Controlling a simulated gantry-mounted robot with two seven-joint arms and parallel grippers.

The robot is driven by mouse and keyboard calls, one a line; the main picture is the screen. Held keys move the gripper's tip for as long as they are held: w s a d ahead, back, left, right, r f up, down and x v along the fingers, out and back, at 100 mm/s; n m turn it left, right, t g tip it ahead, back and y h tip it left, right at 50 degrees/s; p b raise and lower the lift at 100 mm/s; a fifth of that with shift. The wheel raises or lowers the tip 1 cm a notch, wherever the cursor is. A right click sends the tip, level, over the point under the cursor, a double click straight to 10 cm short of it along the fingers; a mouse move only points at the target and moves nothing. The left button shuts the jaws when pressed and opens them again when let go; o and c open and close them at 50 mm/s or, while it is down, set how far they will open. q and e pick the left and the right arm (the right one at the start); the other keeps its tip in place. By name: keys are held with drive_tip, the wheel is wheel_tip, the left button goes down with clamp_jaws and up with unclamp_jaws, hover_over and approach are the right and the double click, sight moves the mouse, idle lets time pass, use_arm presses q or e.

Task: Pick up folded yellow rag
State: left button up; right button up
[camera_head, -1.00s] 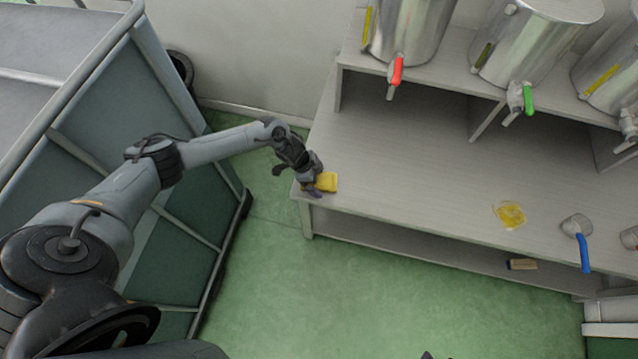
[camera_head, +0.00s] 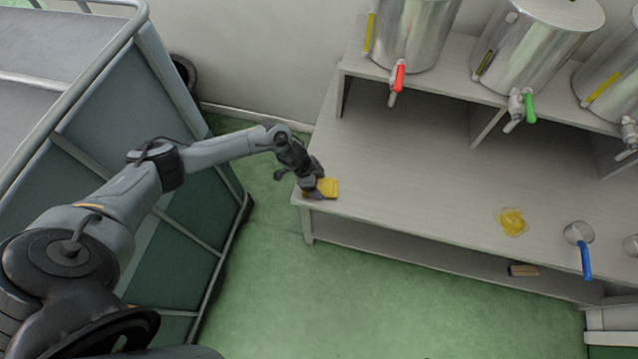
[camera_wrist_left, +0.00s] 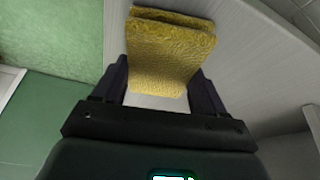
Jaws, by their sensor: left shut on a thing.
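The folded yellow rag (camera_head: 329,188) is at the left front corner of the grey bench (camera_head: 400,195). My left gripper (camera_head: 313,192) is at the rag's left side and shut on it. In the left wrist view the rag (camera_wrist_left: 170,52) shows its folded layers and sits between the two dark fingers (camera_wrist_left: 160,88). I cannot tell whether the rag is clear of the bench top or touching it. My right gripper is not in view.
Steel tanks (camera_head: 410,35) with taps stand on the raised shelf behind. A brush-like block (camera_head: 523,270) lies on the lower shelf. A large grey-green bin (camera_head: 150,120) stands left.

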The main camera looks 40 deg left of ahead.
use_arm(q)
wheel_tip(320, 180, up, 5)
drive_tip(key=shift+f+p, duration=0.15)
drive_tip(key=shift+p, duration=0.75)
drive_tip(key=s+d+r+p, duration=0.1)
drive_tip(key=d+r+p, duration=0.1)
drive_tip(key=d+r, duration=0.4)
drive_tip(key=d, duration=0.5)
drive_tip(key=shift+d+p, duration=0.35)
drive_tip(key=shift+p, duration=0.05)
drive_tip(key=shift+r, duration=0.1)
drive_tip(key=o, duration=0.4)
drive_tip(key=c, duration=0.3)
